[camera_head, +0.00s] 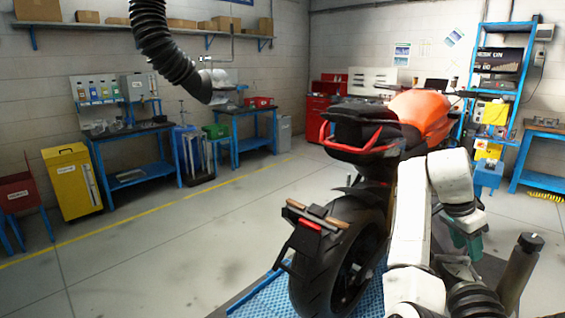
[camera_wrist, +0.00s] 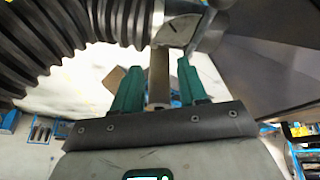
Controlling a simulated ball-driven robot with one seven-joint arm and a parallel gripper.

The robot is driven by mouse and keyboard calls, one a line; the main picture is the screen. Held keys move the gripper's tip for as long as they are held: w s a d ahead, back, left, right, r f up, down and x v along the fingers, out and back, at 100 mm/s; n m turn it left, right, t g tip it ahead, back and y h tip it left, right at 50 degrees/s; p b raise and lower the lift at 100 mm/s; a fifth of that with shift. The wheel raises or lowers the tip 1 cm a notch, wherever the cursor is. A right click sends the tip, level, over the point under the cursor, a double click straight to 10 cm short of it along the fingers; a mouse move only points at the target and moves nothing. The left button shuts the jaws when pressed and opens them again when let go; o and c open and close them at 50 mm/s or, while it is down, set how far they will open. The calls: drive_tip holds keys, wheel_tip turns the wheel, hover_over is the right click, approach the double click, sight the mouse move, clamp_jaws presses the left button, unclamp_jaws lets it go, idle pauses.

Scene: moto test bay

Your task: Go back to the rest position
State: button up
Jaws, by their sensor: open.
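My gripper (camera_wrist: 157,72) points away from the wrist camera with its two green fingers apart. A narrow grey bar shows in the gap between them, and I cannot tell whether it is touched; I see no object clamped. In the head view my white arm is folded at the right, beside the motorcycle. The green of my gripper (camera_head: 470,240) shows low at the right there, partly hidden by the arm. The motorcycle (camera_head: 424,112), orange and black, stands with its rear wheel towards me.
A black hose (camera_head: 165,45) hangs from above at the upper left. A yellow cabinet (camera_head: 73,182) and blue workbenches (camera_head: 135,160) line the left wall. A blue shelf rack (camera_head: 497,85) stands at the back right. The grey floor (camera_head: 190,250) left of the motorcycle is clear.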

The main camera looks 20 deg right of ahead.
drive_tip(key=s+a+f+n+t, duration=0.1)
drive_tip(key=s+a+f+n, duration=0.3)
drive_tip(key=a+f+n, duration=0.5)
drive_tip(key=s+a+f+n+t, duration=0.15)
drive_tip(key=s+a+f, duration=0.45)
drive_tip(key=f, duration=0.7)
drive_tip(key=s+a+f+n+y, duration=0.2)
drive_tip(key=s+a+n, duration=0.3)
drive_tip(key=s+a, duration=0.2)
drive_tip(key=s+a+f+n+y, duration=0.2)
drive_tip(key=s+a+n, duration=0.3)
drive_tip(key=a, duration=0.7)
drive_tip(key=shift+s+f+t, duration=0.35)
drive_tip(key=shift+s+f, duration=0.45)
drive_tip(key=shift+s, duration=0.1)
drive_tip(key=shift+d, duration=0.1)
